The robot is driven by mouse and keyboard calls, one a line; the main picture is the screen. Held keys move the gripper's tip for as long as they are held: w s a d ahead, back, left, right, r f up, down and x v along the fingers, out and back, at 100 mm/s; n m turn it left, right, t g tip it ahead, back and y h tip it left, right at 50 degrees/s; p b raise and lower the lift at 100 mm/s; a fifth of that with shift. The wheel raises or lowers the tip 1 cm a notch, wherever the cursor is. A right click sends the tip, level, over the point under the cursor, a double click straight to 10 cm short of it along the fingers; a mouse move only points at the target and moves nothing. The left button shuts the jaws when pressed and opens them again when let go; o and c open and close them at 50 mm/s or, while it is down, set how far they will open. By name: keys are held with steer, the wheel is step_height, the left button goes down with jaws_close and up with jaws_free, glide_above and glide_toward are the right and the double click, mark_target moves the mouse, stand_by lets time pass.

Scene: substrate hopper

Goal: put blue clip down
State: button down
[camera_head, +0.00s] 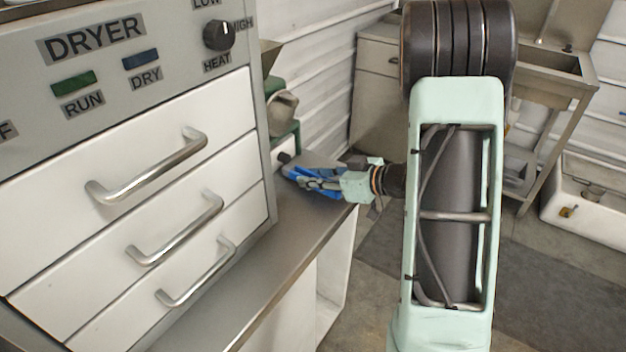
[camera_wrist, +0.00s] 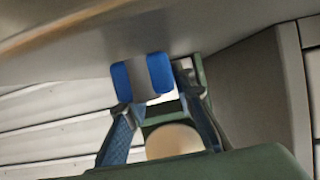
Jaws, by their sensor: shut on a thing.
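My gripper (camera_head: 303,178) reaches leftward at the far end of the grey counter, past the dryer's front. It is shut on the blue clip (camera_head: 320,186), which sits low over the counter. I cannot tell whether the clip touches the counter. In the wrist view, blue parts of the clip (camera_wrist: 159,72) show between the fingertips of my gripper (camera_wrist: 145,80), with a grey band between them. Fingers and clip overlap in the head view, so the clip's full shape is hidden.
The grey counter (camera_head: 290,235) runs along the dryer (camera_head: 130,130), whose drawer handles stick out. A green machine with a beige round part (camera_head: 283,113) stands behind the gripper; its beige part (camera_wrist: 172,140) shows in the wrist view. A sink (camera_head: 560,65) stands at the back right.

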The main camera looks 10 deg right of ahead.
steer(key=s+d+r+p, duration=0.3)
steer(key=s+d+r, duration=0.6)
steer(key=s+r, duration=0.15)
steer(key=shift+n+g+y, duration=0.7)
steer(key=shift+n+g, duration=0.1)
steer(key=shift+n, duration=0.1)
steer(key=x, duration=0.3)
steer(key=s+x, duration=0.1)
steer(key=x, duration=0.1)
steer(key=a+x, duration=0.1)
steer(key=x, duration=0.2)
steer(key=shift+s+a+f, duration=0.2)
steer(key=shift+a+f, duration=0.05)
steer(key=shift+f, duration=0.2)
step_height(320, 180, up, 9)
steer(key=p, duration=1.6)
steer(key=shift+a, duration=0.25)
